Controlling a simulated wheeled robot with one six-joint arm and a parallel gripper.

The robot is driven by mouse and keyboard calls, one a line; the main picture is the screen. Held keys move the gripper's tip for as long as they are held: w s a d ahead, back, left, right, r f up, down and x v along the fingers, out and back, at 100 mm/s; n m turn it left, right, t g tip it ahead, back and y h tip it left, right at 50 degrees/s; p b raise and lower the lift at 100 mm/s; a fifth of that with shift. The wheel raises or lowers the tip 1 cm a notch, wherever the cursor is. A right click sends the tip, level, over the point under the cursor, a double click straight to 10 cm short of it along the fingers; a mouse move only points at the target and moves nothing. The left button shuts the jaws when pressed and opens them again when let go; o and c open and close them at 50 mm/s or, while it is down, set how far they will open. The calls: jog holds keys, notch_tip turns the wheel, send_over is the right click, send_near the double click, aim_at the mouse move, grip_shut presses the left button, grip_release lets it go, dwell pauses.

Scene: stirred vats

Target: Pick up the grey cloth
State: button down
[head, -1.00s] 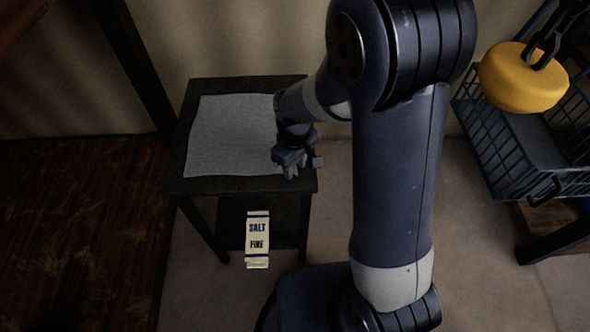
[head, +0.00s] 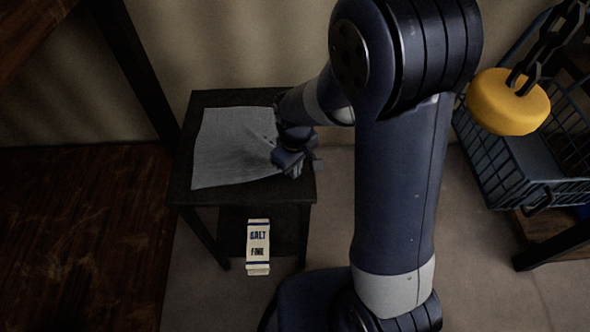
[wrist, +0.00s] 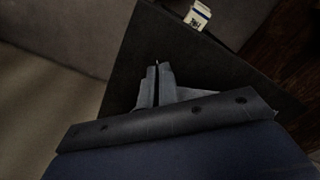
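The grey cloth (head: 225,150) lies on top of a small dark table (head: 190,198) in the head view. Creases run across it towards its right edge, where my gripper (head: 283,168) is. My gripper's two fingers (wrist: 158,88) are close together in the wrist view, with a pale bit of the cloth (wrist: 187,93) beside them. The fingers appear shut on the cloth's edge; the exact pinch is partly hidden. Most of the cloth still rests flat on the table.
A salt carton (head: 258,247) is below the tabletop level, near the table's lower shelf; it also shows in the wrist view (wrist: 197,15). At the right, a yellow round block (head: 508,103) hangs on a chain (head: 545,45) by a blue wire basket (head: 520,160).

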notch_tip(320, 180, up, 8)
jog(key=p, duration=0.5)
jog(key=shift+r, duration=0.15)
notch_tip(320, 180, up, 36)
jog(key=p, duration=1.8)
